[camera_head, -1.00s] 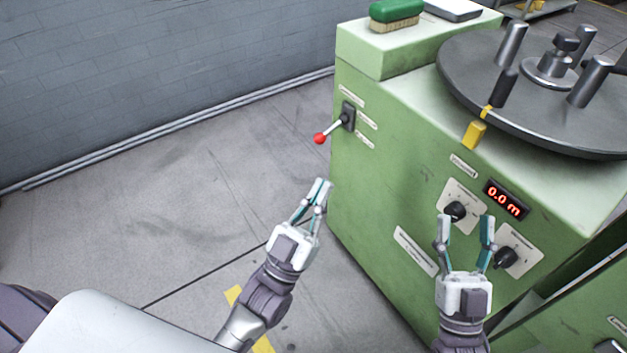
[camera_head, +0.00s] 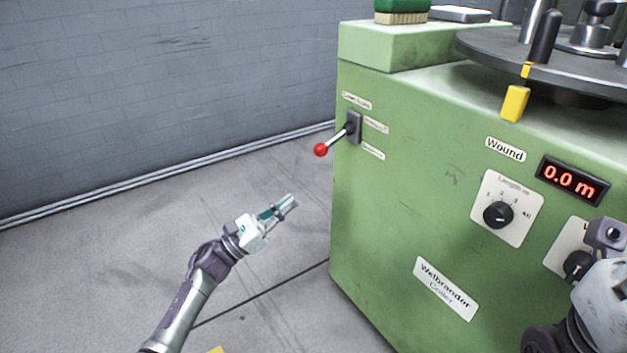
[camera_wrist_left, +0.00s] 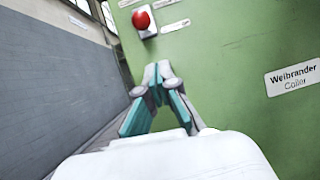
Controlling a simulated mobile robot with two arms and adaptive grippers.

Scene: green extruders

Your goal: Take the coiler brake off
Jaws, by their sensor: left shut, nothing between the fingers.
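The lever with a red ball (camera_head: 321,149) sticks out to the left and slightly down from a dark slotted plate (camera_head: 353,127) on the green coiler (camera_head: 420,200). Small labels stand around the plate, too blurred to read surely. My left gripper (camera_head: 291,202) is shut and empty, below and left of the red ball and apart from it. In the left wrist view the shut fingertips (camera_wrist_left: 158,70) point at the green panel, with the red ball (camera_wrist_left: 142,19) above them. My right gripper (camera_head: 603,270) is partly in view at the lower right; its fingers do not show clearly.
The panel carries a length knob (camera_head: 498,214), a second knob (camera_head: 578,265) and a red display (camera_head: 572,180) reading 0.0 m. A dark turntable (camera_head: 540,60) overhangs the top, with a yellow tab (camera_head: 515,103) below. Open floor (camera_head: 130,270) lies left, up to the grey wall (camera_head: 150,90).

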